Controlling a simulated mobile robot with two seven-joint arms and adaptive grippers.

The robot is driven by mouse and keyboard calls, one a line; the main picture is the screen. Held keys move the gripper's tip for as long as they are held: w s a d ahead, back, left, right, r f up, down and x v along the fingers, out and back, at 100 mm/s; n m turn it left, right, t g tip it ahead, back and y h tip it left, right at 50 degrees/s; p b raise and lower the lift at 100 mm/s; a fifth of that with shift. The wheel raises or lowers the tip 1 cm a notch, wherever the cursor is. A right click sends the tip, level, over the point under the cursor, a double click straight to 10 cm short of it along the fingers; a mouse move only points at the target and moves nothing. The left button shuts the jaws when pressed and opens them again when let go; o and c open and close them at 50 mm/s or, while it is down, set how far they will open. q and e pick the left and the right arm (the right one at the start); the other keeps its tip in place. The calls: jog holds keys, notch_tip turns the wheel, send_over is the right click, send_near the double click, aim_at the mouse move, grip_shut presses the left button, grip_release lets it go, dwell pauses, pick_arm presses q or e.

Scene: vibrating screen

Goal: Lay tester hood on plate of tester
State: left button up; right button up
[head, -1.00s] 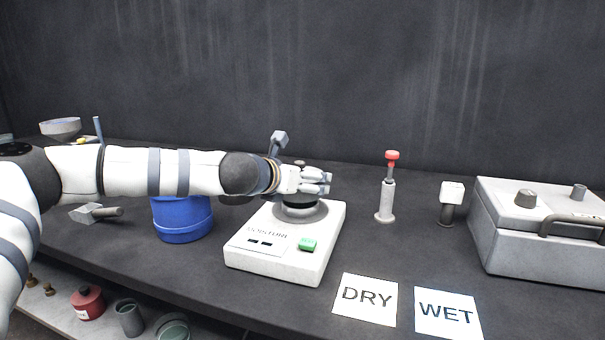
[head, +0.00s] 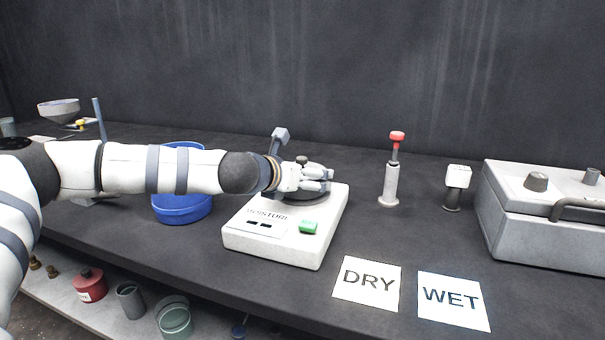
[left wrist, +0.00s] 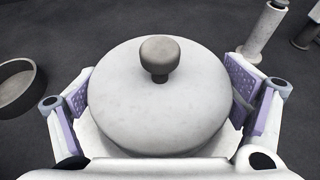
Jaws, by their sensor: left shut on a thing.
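The moisture tester (head: 272,248) is a white box with a green button, standing on the dark bench in the head view. My left gripper (head: 318,180) is over its rear part. It is shut on the tester hood (left wrist: 155,115), a pale round lid with a grey-brown knob, held between two purple-padded fingers in the left wrist view. In the head view the hood's dark knob (head: 302,160) shows above the fingers. The plate of the tester (head: 308,200) shows only as a dark edge just under the gripper. I cannot tell whether the hood touches it. My right gripper is not in view.
A blue tub (head: 182,208) stands left of the tester, below my left arm. A red-topped post (head: 390,183), a small white-headed tool (head: 457,180) and a grey lidded box (head: 530,235) stand to the right. DRY (head: 366,284) and WET (head: 453,301) cards lie in front.

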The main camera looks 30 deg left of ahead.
pick_arm(q)
jog(key=shift+f, duration=0.4)
jog(key=o, duration=1.2)
jog(key=shift+o, duration=0.2)
jog(key=shift+r, duration=0.1)
jog(key=shift+s, duration=0.1)
jog(key=v, duration=1.2)
